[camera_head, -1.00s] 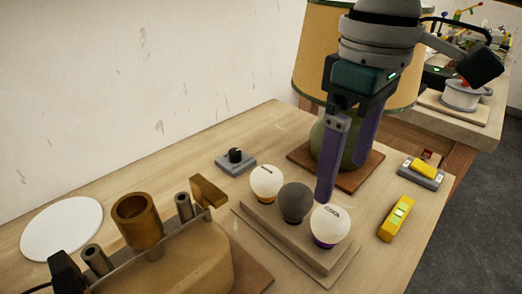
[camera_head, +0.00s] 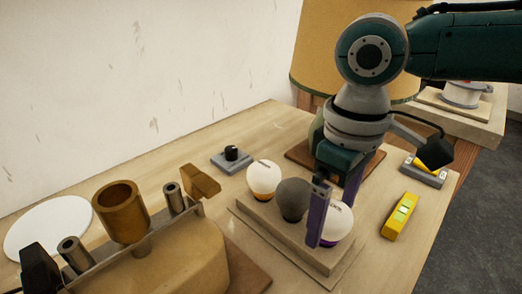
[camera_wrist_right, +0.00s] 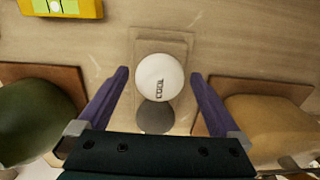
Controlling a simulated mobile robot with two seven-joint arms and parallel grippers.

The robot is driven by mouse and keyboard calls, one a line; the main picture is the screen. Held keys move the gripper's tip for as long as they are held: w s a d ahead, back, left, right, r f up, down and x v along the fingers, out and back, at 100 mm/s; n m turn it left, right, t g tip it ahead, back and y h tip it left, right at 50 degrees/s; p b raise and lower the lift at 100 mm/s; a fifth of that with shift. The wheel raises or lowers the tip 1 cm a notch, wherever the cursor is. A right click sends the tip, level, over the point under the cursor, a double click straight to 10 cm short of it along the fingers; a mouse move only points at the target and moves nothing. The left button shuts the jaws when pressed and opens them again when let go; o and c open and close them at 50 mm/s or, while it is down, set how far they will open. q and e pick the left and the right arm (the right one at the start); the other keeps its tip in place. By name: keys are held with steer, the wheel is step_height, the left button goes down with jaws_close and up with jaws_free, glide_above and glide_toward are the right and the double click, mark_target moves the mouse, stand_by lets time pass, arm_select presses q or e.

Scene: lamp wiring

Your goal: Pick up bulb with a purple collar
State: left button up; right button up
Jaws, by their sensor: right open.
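The bulb with the purple collar (camera_head: 339,222) stands at the near right end of a wooden block, its white globe up. The front finger of my right gripper (camera_head: 335,220) hides its left side and most of its collar. In the wrist view the white globe (camera_wrist_right: 160,76) lies between the two purple fingers of the open right gripper (camera_wrist_right: 159,78), with a gap on each side. A dark grey bulb (camera_head: 293,199) and a white bulb with an orange collar (camera_head: 262,179) stand beside it. My left gripper is not in view.
A brass-coloured fixture with a cup (camera_head: 121,211) stands at the lower left. A yellow level (camera_head: 400,216) lies right of the block (camera_head: 262,223). A black knob on a grey plate (camera_head: 231,155) is behind the bulbs. A large lamp shade (camera_head: 318,62) stands at the back.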

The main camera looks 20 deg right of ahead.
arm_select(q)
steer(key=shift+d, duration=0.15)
arm_select(e)
steer(key=c, duration=1.3)
